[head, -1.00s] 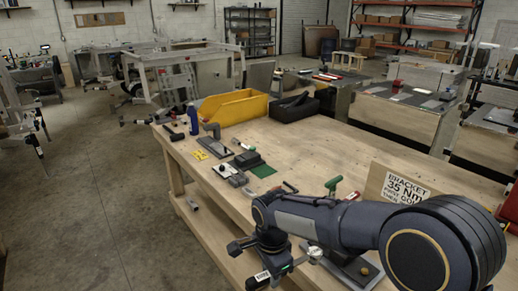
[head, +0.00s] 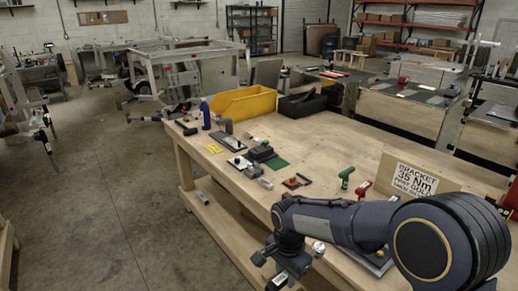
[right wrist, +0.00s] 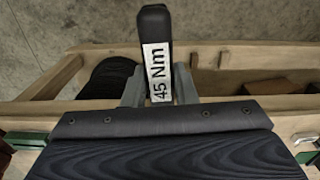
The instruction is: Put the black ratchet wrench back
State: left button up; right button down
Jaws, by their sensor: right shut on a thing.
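My right gripper (head: 284,272) hangs beside the near left edge of the wooden workbench in the head view. In the right wrist view my right gripper (right wrist: 158,88) is shut on a black handle with a white "45 Nm" label, which appears to be the black ratchet wrench (right wrist: 154,22). Its handle points away from the palm, between the two grey fingers. The rest of it is hidden by the gripper. The wrench is small and dark in the head view. My left gripper is not in view.
The workbench (head: 330,140) holds a yellow bin (head: 243,104), a black bin (head: 301,104), a blue bottle (head: 205,115), a green-handled tool (head: 346,178), a red tool (head: 363,188) and a "BRACKET 35 Nm" sign (head: 416,182). Open floor (head: 110,190) lies to the left.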

jog(key=s+d+f+n, duration=0.1)
jog(key=d+f+n, duration=0.8)
jog(key=d, duration=0.4)
jog(key=shift+s+d+n, duration=0.15)
jog(key=shift+s+n, duration=0.05)
jog(key=shift+n, duration=0.2)
jog(key=shift+f, duration=0.15)
